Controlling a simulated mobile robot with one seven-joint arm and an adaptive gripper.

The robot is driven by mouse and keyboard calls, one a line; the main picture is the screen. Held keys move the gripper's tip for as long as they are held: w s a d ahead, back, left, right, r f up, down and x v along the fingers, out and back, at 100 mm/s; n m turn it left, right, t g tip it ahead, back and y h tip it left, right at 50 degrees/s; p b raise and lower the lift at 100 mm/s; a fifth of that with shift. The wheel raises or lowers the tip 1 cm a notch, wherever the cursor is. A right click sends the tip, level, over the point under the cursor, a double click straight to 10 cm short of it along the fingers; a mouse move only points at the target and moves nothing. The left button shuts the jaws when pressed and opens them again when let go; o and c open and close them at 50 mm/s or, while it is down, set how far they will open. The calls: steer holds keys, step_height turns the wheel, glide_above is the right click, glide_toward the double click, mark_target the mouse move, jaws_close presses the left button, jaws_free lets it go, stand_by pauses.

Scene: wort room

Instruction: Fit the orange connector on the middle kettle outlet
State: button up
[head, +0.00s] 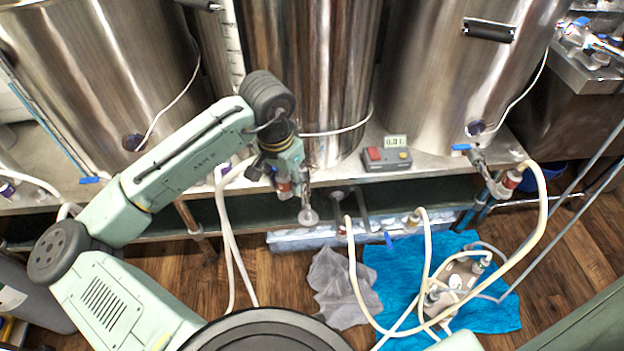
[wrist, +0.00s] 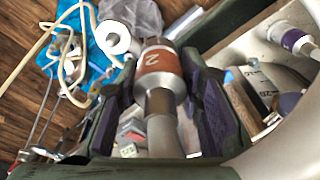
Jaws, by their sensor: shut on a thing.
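The orange connector (wrist: 160,62) is a metal cylinder with an orange band marked with a digit, between my gripper's fingers in the wrist view. Its orange band also shows in the head view (head: 284,187). My gripper (head: 296,180) is shut on it, in front of the lower part of the middle kettle (head: 305,70). The middle kettle outlet is mostly hidden behind my gripper and wrist. I cannot tell whether the connector touches it. A pale round disc (head: 308,216) hangs just below my gripper and shows in the wrist view (wrist: 112,38).
The right kettle (head: 440,80) has an outlet with a blue-handled valve, joined to a cream hose (head: 543,205). A red-buttoned display box (head: 387,158) stands on the shelf right of my gripper. Hoses and a pump (head: 455,282) lie on a blue cloth (head: 500,312); a grey cloth (head: 342,290) is beside it.

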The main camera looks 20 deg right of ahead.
steer(key=s+d+r+m, duration=0.4)
steer(key=s+r, duration=0.1)
steer(key=f+b, duration=0.1)
steer(key=f, duration=0.1)
steer(key=f+b, duration=0.3)
steer(key=b, duration=0.1)
steer(key=shift+s+a+f, duration=0.1)
steer(key=shift+a+f, duration=0.2)
steer(key=shift+f, duration=0.1)
steer(key=shift+f+b, duration=0.65)
steer(key=shift+f, duration=0.25)
steer(key=shift+f+b, duration=0.5)
steer(key=shift+f, duration=0.85)
steer(key=o, duration=1.3)
steer(key=shift+o, duration=0.2)
steer(key=shift+r, duration=0.1)
step_height(320, 180, up, 12)
steer(key=a, duration=0.1)
steer(key=shift+s, duration=0.2)
